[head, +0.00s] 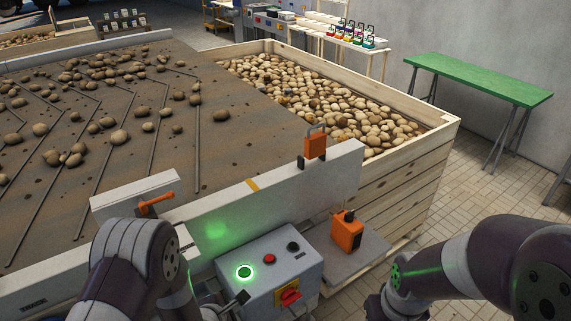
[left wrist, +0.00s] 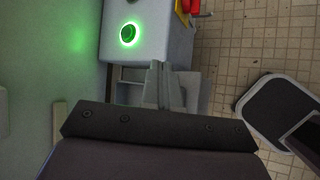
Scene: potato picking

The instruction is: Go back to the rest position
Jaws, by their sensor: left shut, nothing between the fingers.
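My left gripper (head: 242,297) is partly in view at the bottom of the head view, beside the front left of the grey control box (head: 282,255). In the left wrist view the left gripper (left wrist: 157,68) is shut and empty, with its fingertips below the box. The box has a lit green button (head: 244,272), which also glows in the left wrist view (left wrist: 128,34), a red button and a red switch on a yellow plate. My right arm comes in from the right; its gripper is not visible.
A conveyor (head: 225,130) with scattered potatoes runs at left behind a pale side rail. A wooden crate (head: 437,135) full of potatoes stands behind the box. An orange padlock-like device (head: 346,232) sits on a grey shelf. A green table (head: 480,80) stands at right; tiled floor is clear there.

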